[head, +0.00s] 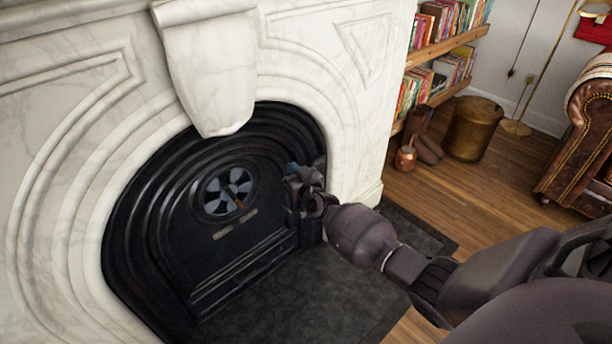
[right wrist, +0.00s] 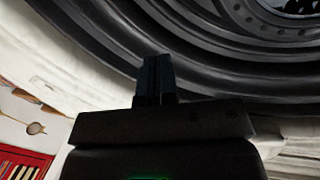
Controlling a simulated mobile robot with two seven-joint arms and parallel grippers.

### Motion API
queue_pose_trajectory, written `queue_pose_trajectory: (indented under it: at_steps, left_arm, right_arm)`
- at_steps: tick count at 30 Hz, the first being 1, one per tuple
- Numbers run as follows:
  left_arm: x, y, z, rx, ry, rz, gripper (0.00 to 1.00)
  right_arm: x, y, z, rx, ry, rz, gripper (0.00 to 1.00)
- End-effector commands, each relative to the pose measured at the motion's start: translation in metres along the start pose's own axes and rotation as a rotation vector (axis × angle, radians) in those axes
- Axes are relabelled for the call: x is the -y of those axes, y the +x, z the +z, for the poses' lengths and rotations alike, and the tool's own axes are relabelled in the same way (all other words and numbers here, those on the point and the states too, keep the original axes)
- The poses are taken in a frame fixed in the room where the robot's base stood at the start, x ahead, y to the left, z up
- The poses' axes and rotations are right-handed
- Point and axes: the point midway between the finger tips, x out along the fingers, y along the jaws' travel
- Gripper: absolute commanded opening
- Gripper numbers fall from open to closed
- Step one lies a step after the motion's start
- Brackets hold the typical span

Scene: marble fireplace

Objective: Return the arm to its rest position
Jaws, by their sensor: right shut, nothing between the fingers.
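My right arm reaches in from the lower right of the head view. Its gripper (head: 294,175) is at the right side of the black fireplace door (head: 172,240), in front of the dark arched frame. In the right wrist view the fingers (right wrist: 155,80) are together and hold nothing, with the black arch mouldings (right wrist: 215,45) behind them. I cannot tell whether the fingertips touch the fireplace. The door looks closed and has a round vent (head: 229,191) with fan-shaped openings. My left gripper is not in view.
A white marble surround (head: 75,160) curves around the fireplace. A dark hearth slab (head: 310,298) lies in front, under my arm. To the right are bookshelves (head: 440,45), a brass bin (head: 473,128), a small copper pot (head: 405,158) and a leather sofa (head: 580,145). Wooden floor between them is open.

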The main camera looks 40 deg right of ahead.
Motion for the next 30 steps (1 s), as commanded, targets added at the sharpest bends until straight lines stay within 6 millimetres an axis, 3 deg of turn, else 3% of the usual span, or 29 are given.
queue_pose_trajectory:
  at_steps: [7,17,22,26,30]
  left_arm:
    - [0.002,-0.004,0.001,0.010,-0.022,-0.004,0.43]
    - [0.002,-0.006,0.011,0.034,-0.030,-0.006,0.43]
    - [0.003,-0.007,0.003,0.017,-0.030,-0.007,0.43]
    - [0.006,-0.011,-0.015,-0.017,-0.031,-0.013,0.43]
    - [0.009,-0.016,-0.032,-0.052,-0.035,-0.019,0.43]
  right_arm:
    - [-0.007,-0.029,-0.003,-0.003,0.000,0.000,0.00]
    - [-0.009,-0.039,0.001,0.001,0.000,0.000,0.00]
    - [-0.005,-0.050,0.000,0.011,-0.006,-0.018,0.00]
    - [0.005,-0.082,-0.001,0.044,-0.022,-0.064,0.00]
    - [0.019,-0.133,0.000,0.100,-0.045,-0.128,0.00]
